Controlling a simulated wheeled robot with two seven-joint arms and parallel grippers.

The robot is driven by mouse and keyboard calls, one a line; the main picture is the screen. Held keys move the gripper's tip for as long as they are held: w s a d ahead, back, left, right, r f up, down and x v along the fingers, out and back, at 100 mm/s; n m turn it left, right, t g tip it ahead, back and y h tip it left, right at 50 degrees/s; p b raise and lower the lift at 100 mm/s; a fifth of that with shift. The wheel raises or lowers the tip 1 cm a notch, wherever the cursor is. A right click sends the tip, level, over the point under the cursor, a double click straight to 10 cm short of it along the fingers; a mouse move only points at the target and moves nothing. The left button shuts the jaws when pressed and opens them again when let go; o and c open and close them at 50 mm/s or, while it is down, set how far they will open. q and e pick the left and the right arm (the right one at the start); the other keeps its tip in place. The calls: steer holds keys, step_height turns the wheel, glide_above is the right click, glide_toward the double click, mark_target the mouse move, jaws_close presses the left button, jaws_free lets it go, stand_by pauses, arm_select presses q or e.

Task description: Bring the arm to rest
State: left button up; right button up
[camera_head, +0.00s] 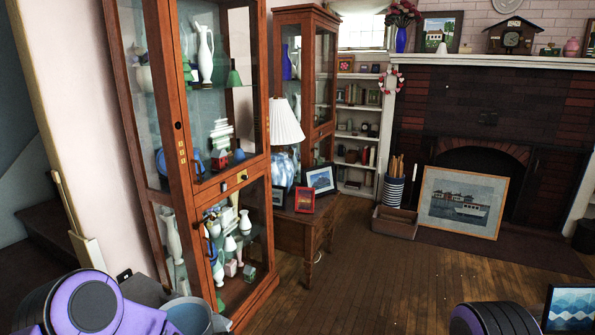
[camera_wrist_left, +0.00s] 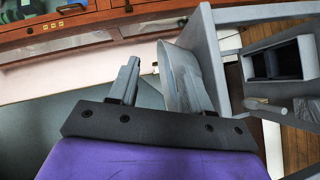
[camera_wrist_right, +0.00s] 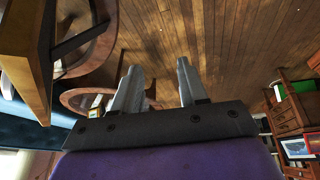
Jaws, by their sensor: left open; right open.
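My left gripper (camera_wrist_left: 160,68) shows in the left wrist view with its two fingers apart. A pale grey rounded thing (camera_wrist_left: 172,80) shows close by its right finger; I cannot tell whether they touch. My right gripper (camera_wrist_right: 157,66) shows in the right wrist view with its fingers apart and nothing between them, over wooden floor. In the head view, only purple and black links of my arms show at the bottom left and bottom right; both grippers are out of that view.
A glass curio cabinet (camera_head: 188,170) stands at the left, with a grey bucket (camera_head: 188,316) by its foot. A side table (camera_head: 303,226) with a lamp (camera_head: 286,122) stands beyond. A framed boat picture (camera_head: 461,202) leans by the fireplace. The middle floor (camera_head: 375,275) is clear.

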arm_select(q)
steer(key=s+a+f+m+g+h+b, duration=0.2)
steer(key=s+f+m+g+h, duration=0.3)
steer(key=s+f+m, duration=0.85)
steer(key=s+a+f+g+b, duration=0.1)
steer(key=s+a+f, duration=0.3)
steer(key=s, duration=0.7)
steer(key=s+a+f+g+y+b, duration=0.1)
steer(key=s+a+f+g, duration=0.3)
steer(key=s, duration=0.7)
steer(key=shift+s+a+f+g+b, duration=0.15)
steer(key=shift+f+g+b, duration=0.15)
steer(key=shift+f+b, duration=0.45)
steer(key=shift+f, duration=0.15)
